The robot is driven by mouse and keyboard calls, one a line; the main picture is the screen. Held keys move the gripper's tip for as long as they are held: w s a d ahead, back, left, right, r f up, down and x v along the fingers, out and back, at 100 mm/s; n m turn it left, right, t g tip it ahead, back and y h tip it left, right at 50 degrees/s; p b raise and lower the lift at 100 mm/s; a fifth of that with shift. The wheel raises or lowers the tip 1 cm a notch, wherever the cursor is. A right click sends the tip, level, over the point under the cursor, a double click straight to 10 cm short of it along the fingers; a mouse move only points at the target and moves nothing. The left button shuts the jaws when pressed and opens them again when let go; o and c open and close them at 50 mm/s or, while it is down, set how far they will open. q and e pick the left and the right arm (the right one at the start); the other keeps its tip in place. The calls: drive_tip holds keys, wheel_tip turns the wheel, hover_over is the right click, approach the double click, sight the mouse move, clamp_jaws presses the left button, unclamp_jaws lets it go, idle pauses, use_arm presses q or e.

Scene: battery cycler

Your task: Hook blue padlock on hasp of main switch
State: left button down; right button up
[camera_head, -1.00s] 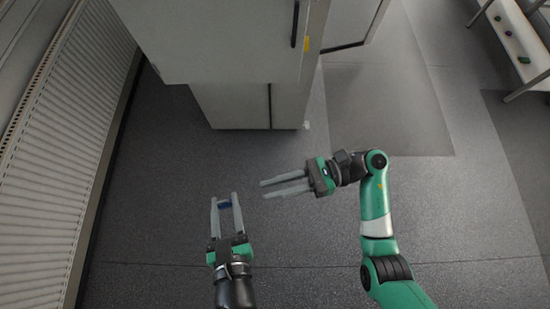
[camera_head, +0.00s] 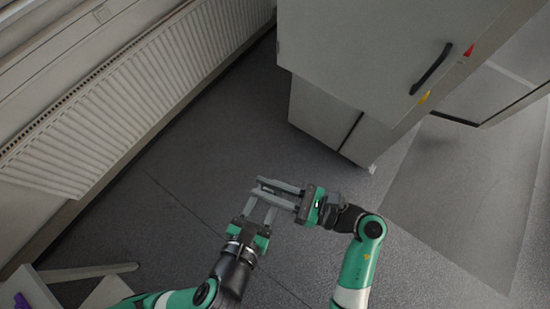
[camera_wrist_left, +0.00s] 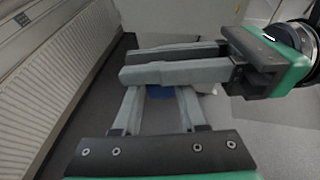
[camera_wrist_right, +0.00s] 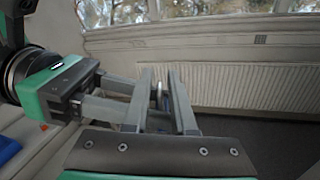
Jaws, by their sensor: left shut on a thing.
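The blue padlock (camera_wrist_left: 160,92) is between the fingers of my left gripper (camera_head: 264,207), which is shut on it; my right gripper's fingers partly hide it in the left wrist view. In the right wrist view a silvery piece (camera_wrist_right: 157,94), apparently its shackle, shows in the gap between my right fingers. My right gripper (camera_head: 276,191) is open, its fingers crossing over the left fingertips. I cannot tell whether they touch the shackle. A small red part (camera_head: 468,50), possibly the main switch, is on the cabinet's side. No hasp can be made out.
The grey cabinet (camera_head: 365,55) with a black handle (camera_head: 431,69) stands ahead, a yellow label (camera_head: 424,97) on its side. A radiator (camera_head: 140,85) lines the left wall. A pale table or bench (camera_head: 105,292) is at the lower left. The floor between is clear.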

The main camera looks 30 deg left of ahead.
clamp_jaws()
idle(1.3)
use_arm(q)
drive_tip(key=shift+c, duration=1.8)
unclamp_jaws()
